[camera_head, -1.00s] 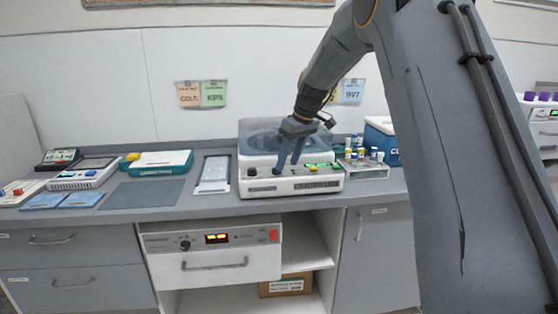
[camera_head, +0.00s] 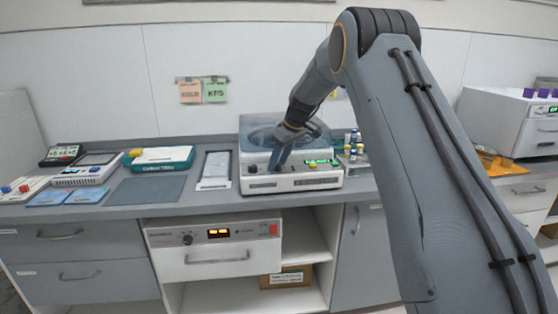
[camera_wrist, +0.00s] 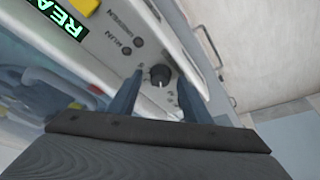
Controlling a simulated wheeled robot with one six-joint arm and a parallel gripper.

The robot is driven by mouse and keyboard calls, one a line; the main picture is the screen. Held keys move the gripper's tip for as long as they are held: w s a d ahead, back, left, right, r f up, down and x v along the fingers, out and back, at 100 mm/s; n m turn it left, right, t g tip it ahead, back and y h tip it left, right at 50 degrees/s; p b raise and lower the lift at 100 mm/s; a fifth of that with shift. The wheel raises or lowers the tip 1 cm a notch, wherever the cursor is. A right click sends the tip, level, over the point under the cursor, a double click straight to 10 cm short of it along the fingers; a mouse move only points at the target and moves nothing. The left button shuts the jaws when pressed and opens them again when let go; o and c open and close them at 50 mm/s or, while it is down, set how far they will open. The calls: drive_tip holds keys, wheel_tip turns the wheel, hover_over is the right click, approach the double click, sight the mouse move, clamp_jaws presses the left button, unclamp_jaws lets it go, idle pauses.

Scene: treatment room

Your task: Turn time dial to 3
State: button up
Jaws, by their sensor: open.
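The time dial seems to be the black round knob (camera_wrist: 160,75) with a white pointer line on the white panel of the centrifuge-like device (camera_head: 330,182). My gripper (camera_wrist: 160,78) is open, and in the wrist view its two fingers lie on either side of the knob. I cannot tell whether they touch it. In the head view my gripper (camera_head: 276,170) points down at the left part of the device's front panel; the dial cannot be made out surely there.
A green-lit display (camera_wrist: 62,16) and a yellow button (camera_wrist: 86,6) sit on the same panel. A vial rack (camera_head: 353,150) stands right of the device, close to my arm. A white tray (camera_head: 215,170) lies to the left. The counter front edge is just below the device.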

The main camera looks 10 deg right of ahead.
drive_tip(key=shift+c, duration=0.6)
drive_tip(key=c, duration=0.9)
drive_tip(key=shift+c, duration=0.2)
drive_tip(key=shift+m, duration=0.3)
drive_tip(key=m+h, duration=0.1)
drive_tip(key=m, duration=0.1)
drive_tip(key=shift+a+m+t, duration=0.15)
drive_tip(key=shift+m+t, duration=0.25)
drive_tip(key=m, duration=0.1)
drive_tip(key=m+h, duration=0.1)
drive_tip(key=m, duration=0.1)
drive_tip(key=shift+s+a+m, duration=0.1)
drive_tip(key=shift+a+m, duration=0.05)
drive_tip(key=shift+m, duration=0.15)
drive_tip(key=m+h+b, duration=0.1)
drive_tip(key=m+h, duration=0.1)
drive_tip(key=m, duration=0.2)
drive_tip(key=shift+a+m, duration=0.1)
drive_tip(key=shift+m, duration=0.2)
